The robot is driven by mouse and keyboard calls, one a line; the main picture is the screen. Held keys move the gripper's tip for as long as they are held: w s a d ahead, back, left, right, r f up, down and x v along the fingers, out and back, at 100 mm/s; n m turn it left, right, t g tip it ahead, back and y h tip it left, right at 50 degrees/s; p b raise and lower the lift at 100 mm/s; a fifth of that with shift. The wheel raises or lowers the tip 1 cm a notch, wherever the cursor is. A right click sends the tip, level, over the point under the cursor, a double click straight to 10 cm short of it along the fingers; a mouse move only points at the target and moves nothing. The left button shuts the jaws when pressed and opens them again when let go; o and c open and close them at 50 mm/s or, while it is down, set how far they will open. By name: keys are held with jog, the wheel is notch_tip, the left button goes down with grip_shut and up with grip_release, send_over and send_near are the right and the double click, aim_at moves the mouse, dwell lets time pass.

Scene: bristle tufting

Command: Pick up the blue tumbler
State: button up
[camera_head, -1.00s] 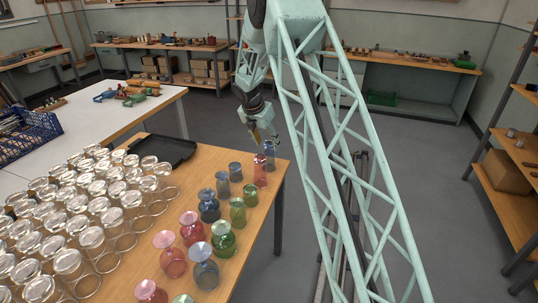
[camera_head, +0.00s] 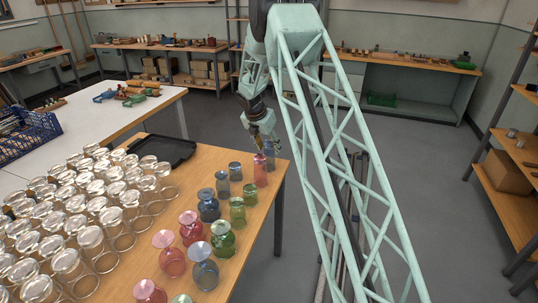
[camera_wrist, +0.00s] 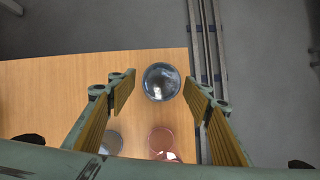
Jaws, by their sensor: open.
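A blue glass tumbler (camera_head: 270,156) stands near the far right corner of the wooden table, partly behind a pink glass (camera_head: 260,170). My gripper (camera_head: 263,143) is just above it, open and empty. In the wrist view the blue tumbler (camera_wrist: 161,80) shows as a dark round shape between the two fingers of my gripper (camera_wrist: 159,90), apart from both. The pink glass (camera_wrist: 162,138) lies below it there. Two more blue glasses, a taller one (camera_head: 222,186) and a shorter one (camera_head: 235,172), stand to the left in the head view.
Pink, green and blue glasses and vases, such as a green one (camera_head: 222,240), stand along the right of the table (camera_head: 250,215). Many clear glasses (camera_head: 90,240) fill its left part. A black tray (camera_head: 170,150) lies at the back.

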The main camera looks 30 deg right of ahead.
jog(key=shift+x, duration=0.75)
jog(key=shift+c, duration=0.7)
jog(key=c, duration=1)
jog(key=shift+o, duration=0.2)
jog(key=shift+r, duration=0.2)
jog(key=shift+r+p, duration=0.95)
jog(key=shift+r, duration=3.9)
jog(key=shift+r, duration=0.15)
notch_tip(320, 180, up, 12)
jog(key=p, duration=1)
jog(key=shift+a+f, duration=0.1)
jog(key=shift+f, duration=0.15)
